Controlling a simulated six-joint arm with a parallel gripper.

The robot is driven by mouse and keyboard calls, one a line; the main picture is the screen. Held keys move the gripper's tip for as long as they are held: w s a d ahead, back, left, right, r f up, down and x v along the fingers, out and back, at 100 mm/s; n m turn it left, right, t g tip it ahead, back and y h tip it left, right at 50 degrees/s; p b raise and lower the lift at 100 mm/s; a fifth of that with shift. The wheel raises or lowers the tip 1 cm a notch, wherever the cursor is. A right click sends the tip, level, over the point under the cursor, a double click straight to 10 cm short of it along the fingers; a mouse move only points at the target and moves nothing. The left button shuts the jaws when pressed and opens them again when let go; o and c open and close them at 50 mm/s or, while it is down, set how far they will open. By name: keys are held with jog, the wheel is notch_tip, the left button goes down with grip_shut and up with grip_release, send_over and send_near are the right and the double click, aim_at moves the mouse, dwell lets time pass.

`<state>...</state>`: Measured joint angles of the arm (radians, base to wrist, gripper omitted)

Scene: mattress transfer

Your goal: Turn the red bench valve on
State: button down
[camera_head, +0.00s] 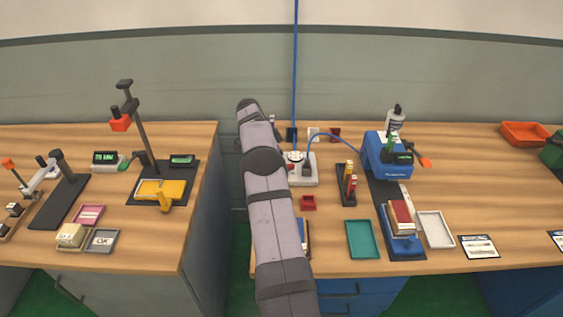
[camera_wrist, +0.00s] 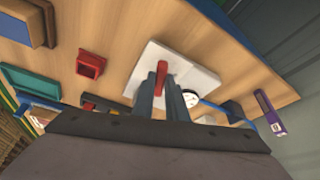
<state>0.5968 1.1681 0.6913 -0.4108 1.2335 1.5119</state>
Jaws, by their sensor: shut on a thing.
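The red bench valve handle (camera_wrist: 161,78) shows in the wrist view as a red lever above a white base plate (camera_wrist: 192,70). My gripper (camera_wrist: 160,88) is shut on the red handle, with a finger on each side of it. A round white gauge (camera_wrist: 190,99) sits on the plate to the right of the fingers. In the head view, the white valve base (camera_head: 303,178) stands on the right bench, just right of my arm. My gripper is hidden behind my arm in that view.
A small red bin (camera_head: 308,203) is in front of the valve. A dark rack with red-topped items (camera_head: 347,182) and a blue machine (camera_head: 375,158) stand to the right. A blue hose (camera_head: 322,137) runs from the valve area to the machine. A teal tray (camera_head: 362,239) lies near the front edge.

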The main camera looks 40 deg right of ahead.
jog(key=shift+w+m+p, duration=0.1)
jog(key=shift+m+p, duration=0.6)
jog(key=shift+m, duration=0.1)
jog(key=c, duration=1.8)
grip_release()
jog(key=shift+o, duration=0.2)
jog(key=shift+w+a+r, duration=0.15)
jog(key=shift+r, duration=0.4)
jog(key=p+v, duration=0.1)
jog(key=v, duration=0.5)
jog(key=shift+w, duration=0.1)
